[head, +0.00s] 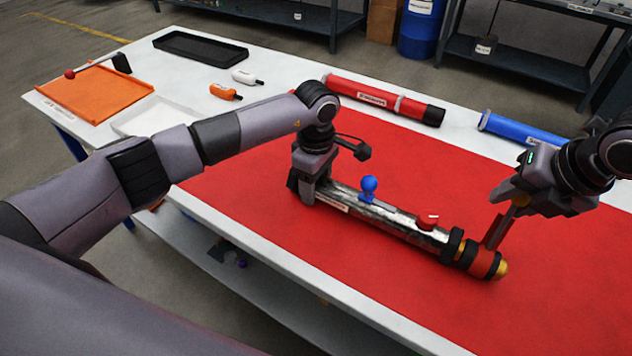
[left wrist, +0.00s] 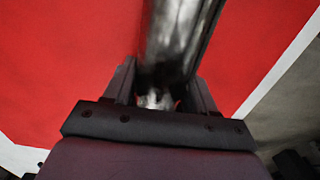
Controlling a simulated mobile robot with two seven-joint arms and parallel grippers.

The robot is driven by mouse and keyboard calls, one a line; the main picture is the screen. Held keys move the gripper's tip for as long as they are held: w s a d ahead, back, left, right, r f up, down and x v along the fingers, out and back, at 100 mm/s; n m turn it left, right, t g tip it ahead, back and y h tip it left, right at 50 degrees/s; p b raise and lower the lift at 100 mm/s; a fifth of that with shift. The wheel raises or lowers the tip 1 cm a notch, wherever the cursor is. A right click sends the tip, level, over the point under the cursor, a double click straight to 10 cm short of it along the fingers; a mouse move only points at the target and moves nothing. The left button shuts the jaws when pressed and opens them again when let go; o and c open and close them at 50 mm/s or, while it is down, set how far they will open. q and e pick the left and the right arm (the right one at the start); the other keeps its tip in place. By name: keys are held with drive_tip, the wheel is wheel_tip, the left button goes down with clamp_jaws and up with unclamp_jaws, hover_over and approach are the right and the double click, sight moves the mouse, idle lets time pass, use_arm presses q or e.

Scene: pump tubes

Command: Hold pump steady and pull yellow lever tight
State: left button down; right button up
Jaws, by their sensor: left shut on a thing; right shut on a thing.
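The pump (head: 390,215) is a silver metal tube lying on the red mat, with a blue knob (head: 369,188), a red knob (head: 428,221) and a black and red collar with a brassy tip at its right end. My left gripper (head: 306,192) is shut on the pump's left end; in the left wrist view its fingers (left wrist: 165,82) sit on either side of the shiny tube (left wrist: 178,35).
The red mat (head: 270,155) is clear around the pump. Behind lie a red cylinder (head: 375,96) and a blue cylinder (head: 525,131). Orange (head: 95,92) and black (head: 200,47) trays and two small bottles are at the back left. The white table's front edge (head: 300,265) runs close by.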

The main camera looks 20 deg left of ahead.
use_arm(q)
drive_tip(key=shift+w+a, duration=0.1)
drive_tip(key=shift+a, duration=0.1)
use_arm(e)
drive_tip(key=shift+s+f, duration=0.25)
drive_tip(key=shift+s+a+r+t, duration=0.1)
drive_tip(key=shift+s+r+t, duration=0.1)
drive_tip(key=shift+s+t, duration=0.35)
drive_tip(key=shift+s, duration=0.1)
drive_tip(key=shift+s+a+t, duration=0.1)
drive_tip(key=shift+s+t, duration=0.45)
use_arm(q)
drive_tip(key=shift+a, duration=0.1)
use_arm(e)
drive_tip(key=shift+s+a+r+t+h, duration=0.15)
drive_tip(key=shift+s+t+h, duration=0.15)
drive_tip(key=shift+s+t, duration=0.35)
drive_tip(key=shift+s, duration=0.1)
